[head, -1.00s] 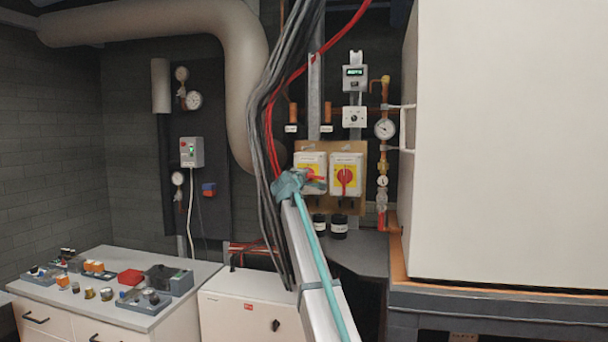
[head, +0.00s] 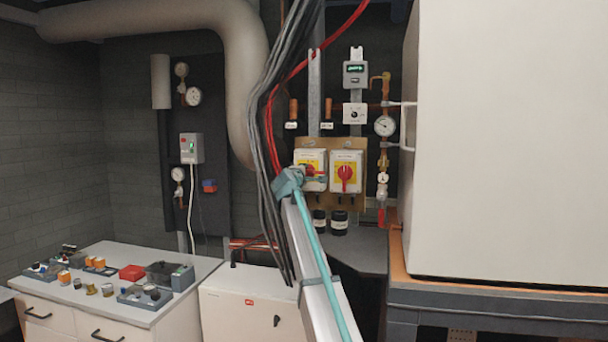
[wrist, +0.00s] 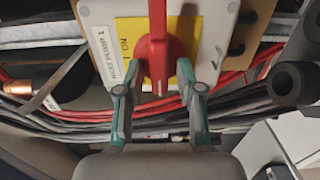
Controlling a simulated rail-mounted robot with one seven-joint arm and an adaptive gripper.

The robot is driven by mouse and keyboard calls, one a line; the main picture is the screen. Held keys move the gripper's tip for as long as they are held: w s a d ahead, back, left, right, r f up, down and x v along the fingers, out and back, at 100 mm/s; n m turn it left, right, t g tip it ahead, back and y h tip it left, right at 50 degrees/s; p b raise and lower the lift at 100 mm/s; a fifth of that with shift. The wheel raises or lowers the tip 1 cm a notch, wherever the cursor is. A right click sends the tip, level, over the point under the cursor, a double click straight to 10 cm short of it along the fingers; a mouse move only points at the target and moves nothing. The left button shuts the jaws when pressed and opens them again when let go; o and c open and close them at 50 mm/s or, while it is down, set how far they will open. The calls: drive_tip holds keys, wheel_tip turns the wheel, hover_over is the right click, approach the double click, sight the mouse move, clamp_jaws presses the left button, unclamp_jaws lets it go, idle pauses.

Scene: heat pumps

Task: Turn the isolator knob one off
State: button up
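The left isolator (head: 310,157) is a pale box with a yellow plate and a red knob (head: 306,170); its handle looks roughly sideways, partly hidden by my gripper (head: 297,178). In the wrist view the red knob (wrist: 159,50) runs down the picture between my gripper's two teal fingers (wrist: 158,72). The fingers are apart on either side of the handle, with visible gaps. A label by the knob appears to name heat pump 1. The right isolator (head: 347,158) has its red handle pointing down.
Grey and red cables (head: 270,110) hang just left of the isolators. Two dark round items (head: 339,222) sit below them. A copper pipe with a gauge (head: 385,126) and a large white cabinet (head: 500,140) stand to the right. A bench with small parts (head: 190,297) is at lower left.

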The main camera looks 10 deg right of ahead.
idle(0.3)
drive_tip(key=v, duration=1.2)
drive_tip(key=shift+d, duration=0.1)
